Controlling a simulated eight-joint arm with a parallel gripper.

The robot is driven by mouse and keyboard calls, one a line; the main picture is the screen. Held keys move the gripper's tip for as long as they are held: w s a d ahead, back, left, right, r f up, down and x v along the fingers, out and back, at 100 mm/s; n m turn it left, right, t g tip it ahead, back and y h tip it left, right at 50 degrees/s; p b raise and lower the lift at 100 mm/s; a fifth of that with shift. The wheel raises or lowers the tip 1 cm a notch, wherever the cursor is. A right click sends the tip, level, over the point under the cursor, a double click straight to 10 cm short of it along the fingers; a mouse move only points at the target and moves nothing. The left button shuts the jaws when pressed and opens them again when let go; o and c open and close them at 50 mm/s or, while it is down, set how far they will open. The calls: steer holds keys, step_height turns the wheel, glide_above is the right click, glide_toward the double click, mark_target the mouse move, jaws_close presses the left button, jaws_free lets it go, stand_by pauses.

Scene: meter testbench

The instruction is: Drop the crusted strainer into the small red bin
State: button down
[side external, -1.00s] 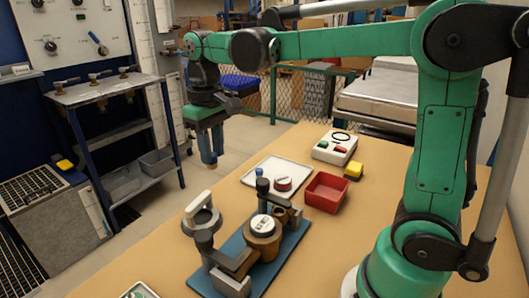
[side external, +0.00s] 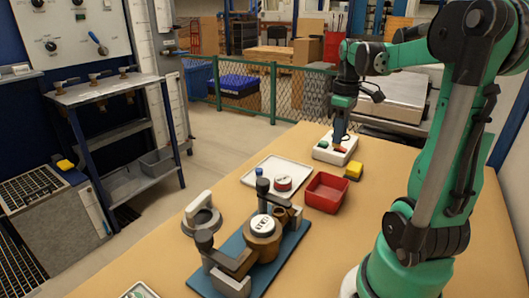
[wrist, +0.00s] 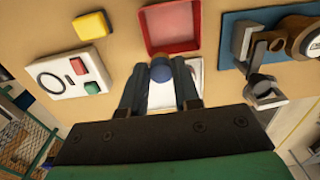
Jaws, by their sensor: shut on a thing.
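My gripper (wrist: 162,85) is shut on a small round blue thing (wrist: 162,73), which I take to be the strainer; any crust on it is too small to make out. In the side external view my gripper (side external: 340,136) points down in front of or above the white control box, and its held thing cannot be told apart. The small red bin (side external: 326,192) stands empty on the table, nearer the camera than my gripper. In the wrist view the bin (wrist: 170,45) lies just beyond my fingertips, not under them.
A white tray (side external: 252,180) holds a red-and-white round piece (side external: 283,183). The white control box (side external: 322,154) and a yellow block (side external: 353,171) are beyond the bin. A blue fixture plate (side external: 290,240) carries a brass meter (side external: 263,238).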

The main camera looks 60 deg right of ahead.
mark_target(337, 147)
steer(key=shift+f, duration=2.55)
steer(key=c, duration=0.6)
jaws_free()
steer(key=shift+o, duration=0.2)
steer(key=shift+r, duration=0.1)
steer(key=shift+r, duration=2.7)
steer(key=w+a+f+t, duration=0.1)
steer(key=w+a+t, duration=0.1)
steer(key=a, duration=0.6)
steer(key=w+a+t, duration=0.2)
steer(key=w+a, duration=0.1)
steer(key=a, duration=0.5)
steer(key=w+a+f+t, duration=0.1)
steer(key=w+a+t, duration=0.1)
steer(key=a, duration=0.6)
steer(key=shift+w+a+f+t, duration=0.25)
steer(key=shift+w+f+t, duration=0.1)
steer(key=shift+t, duration=0.25)
